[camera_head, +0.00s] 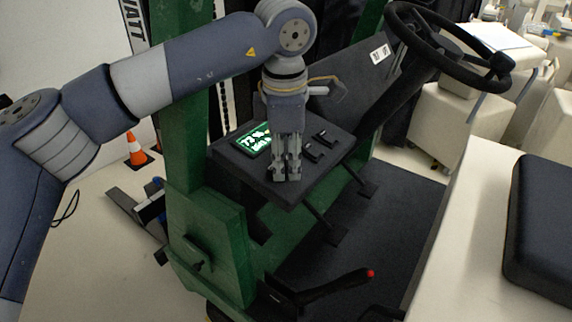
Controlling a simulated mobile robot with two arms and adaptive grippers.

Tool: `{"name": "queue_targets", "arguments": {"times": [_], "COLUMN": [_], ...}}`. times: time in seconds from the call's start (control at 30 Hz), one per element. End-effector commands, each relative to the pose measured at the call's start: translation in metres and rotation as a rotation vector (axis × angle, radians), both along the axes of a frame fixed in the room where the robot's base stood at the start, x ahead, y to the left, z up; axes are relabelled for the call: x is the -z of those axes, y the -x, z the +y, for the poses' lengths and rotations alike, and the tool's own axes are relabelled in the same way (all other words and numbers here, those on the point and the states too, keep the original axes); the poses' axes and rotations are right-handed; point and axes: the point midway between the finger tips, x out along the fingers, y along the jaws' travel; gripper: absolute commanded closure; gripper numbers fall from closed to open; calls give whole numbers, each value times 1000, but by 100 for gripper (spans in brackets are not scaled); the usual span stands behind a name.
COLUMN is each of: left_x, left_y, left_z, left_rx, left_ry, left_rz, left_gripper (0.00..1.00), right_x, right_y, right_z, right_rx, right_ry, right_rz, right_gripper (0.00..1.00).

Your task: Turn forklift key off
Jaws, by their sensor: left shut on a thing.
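The forklift's black control panel (232,160) stands in the middle of the view, with a lit green display (255,137) and small black levers (318,145) to the right of it. My left gripper (284,176) points down onto the panel's near part, in front of the display and levers. Its fingers are closed together on something small at the panel. The key is hidden behind the fingers, so its turn position cannot be seen. My right gripper is not in view.
The steering wheel (440,45) rises behind the panel at the upper right. A black seat (540,225) is at the right. A red-tipped lever (335,287) is low in front. An orange cone (137,150) stands on the floor.

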Motion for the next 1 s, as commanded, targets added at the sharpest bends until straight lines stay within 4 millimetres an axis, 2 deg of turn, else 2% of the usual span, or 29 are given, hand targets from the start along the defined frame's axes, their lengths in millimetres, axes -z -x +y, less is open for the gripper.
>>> {"name": "queue_targets", "arguments": {"times": [0.03,0.1,0.5,1.0], "left_x": [3,4,2,-1], "left_y": [-1,0,0,0], "left_z": [-1,-1,-1,-1], "left_rx": [-37,-96,-466,-805], "left_ry": [7,15,62,105], "left_rz": [-13,-24,-88,-145], "left_gripper": [99,99,99,99], "right_x": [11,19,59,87], "right_y": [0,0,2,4], "right_z": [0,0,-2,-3], "right_rx": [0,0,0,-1], "right_ry": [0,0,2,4], "right_rz": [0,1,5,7], "right_gripper": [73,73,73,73]}}
